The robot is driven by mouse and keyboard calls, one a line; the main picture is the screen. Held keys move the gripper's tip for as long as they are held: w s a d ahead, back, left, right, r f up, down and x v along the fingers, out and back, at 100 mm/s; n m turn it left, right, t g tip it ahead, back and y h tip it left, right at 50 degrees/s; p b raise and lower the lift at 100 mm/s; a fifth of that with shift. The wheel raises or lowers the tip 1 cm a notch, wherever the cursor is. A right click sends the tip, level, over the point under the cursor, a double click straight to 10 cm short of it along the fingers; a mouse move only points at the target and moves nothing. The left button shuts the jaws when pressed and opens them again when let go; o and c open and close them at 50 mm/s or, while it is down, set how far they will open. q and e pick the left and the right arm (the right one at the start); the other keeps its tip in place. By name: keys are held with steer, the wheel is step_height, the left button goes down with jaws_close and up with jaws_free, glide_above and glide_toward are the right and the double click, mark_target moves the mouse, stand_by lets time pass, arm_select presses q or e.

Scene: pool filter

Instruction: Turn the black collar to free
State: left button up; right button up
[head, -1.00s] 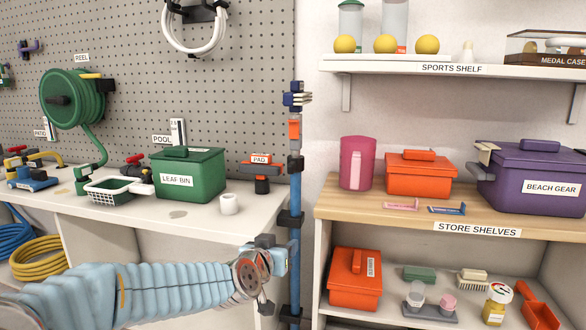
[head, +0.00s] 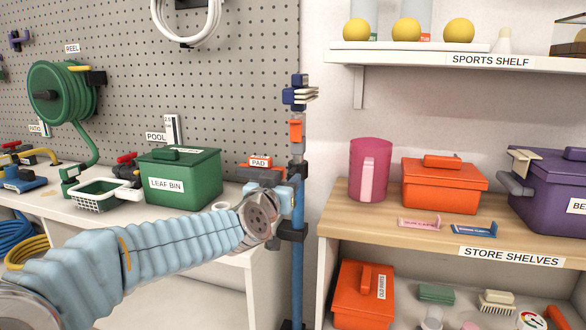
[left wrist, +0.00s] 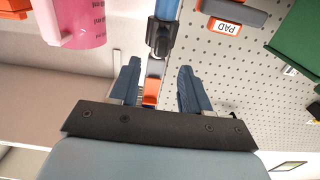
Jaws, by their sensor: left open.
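The black collar (head: 297,171) sits on an upright blue pole (head: 297,265), between the pole's blue lower part and a grey stretch under an orange piece (head: 295,130). My left gripper (head: 289,190) is open at the pole, just below the collar in the head view. In the left wrist view, which is upside down, the collar (left wrist: 162,38) shows just beyond my open fingers (left wrist: 158,68). The orange piece (left wrist: 152,92) shows between them. I cannot tell whether the fingers touch the pole. My right gripper is out of view.
The PAD holder (head: 259,163) and green leaf bin (head: 179,175) stand on the bench left of the pole. Store shelves (head: 400,232) with a pink cup (head: 370,168) and orange box (head: 443,185) are to the right.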

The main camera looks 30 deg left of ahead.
mark_target(290, 173)
arm_select(q)
steer(key=p+x, duration=0.1)
steer(key=x, duration=0.6)
steer(key=shift+w, duration=0.15)
steer(key=shift+c, duration=0.2)
jaws_close()
